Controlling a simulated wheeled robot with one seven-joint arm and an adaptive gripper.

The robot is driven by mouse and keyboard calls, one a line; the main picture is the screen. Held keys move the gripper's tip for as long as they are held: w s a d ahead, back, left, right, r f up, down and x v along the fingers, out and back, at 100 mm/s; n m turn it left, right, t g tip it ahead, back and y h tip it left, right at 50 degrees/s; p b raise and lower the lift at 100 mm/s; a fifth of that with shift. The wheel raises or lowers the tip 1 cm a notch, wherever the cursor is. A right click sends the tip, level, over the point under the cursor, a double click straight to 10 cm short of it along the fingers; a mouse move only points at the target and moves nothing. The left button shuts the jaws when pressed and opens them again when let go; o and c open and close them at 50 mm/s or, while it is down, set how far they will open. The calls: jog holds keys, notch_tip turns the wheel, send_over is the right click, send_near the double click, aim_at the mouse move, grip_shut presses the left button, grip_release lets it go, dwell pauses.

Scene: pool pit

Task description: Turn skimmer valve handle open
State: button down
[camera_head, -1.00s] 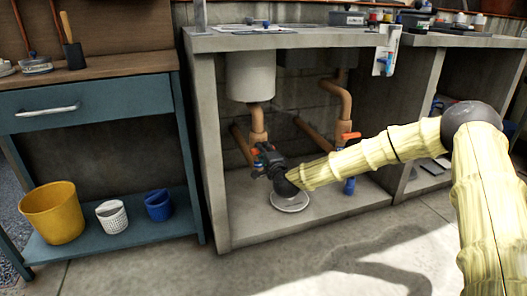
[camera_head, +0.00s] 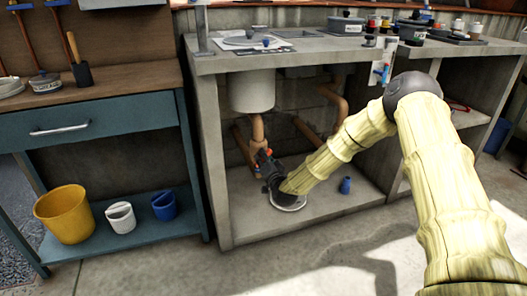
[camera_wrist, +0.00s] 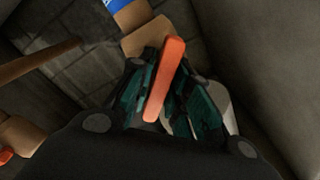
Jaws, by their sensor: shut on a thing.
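An orange-red valve handle (camera_wrist: 165,82) lies between the dark green fingers of my gripper (camera_wrist: 168,100) in the wrist view, slanting from upper right to lower left. My gripper is shut on it, and both its ends show past the fingers. A tan pipe (camera_wrist: 145,38) with a blue band runs away behind the handle. In the head view my gripper (camera_head: 267,165) is under the counter at the pipe (camera_head: 257,130) below the white basin, and only a small orange bit of the handle shows. The valve body is mostly hidden by my gripper.
The concrete counter (camera_head: 225,215) walls in the space around my arm. A second pipe (camera_head: 307,132) stands to the right, its lower part behind my arm. A blue piece (camera_head: 346,186) shows near the shelf floor. A yellow bucket (camera_head: 66,214) sits on the teal bench's lower shelf.

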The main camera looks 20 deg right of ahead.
jog(key=n+p, duration=0.4)
jog(key=shift+r+n, duration=0.15)
jog(key=shift+n, duration=0.15)
jog(key=shift+f+n+p, duration=0.2)
jog(key=shift+n+p, duration=1.3)
jog(key=shift+n, duration=0.7)
jog(key=c, duration=1.3)
grip_release()
jog(key=shift+d, duration=0.1)
jog(key=s, duration=1.2)
jog(key=shift+d, duration=0.15)
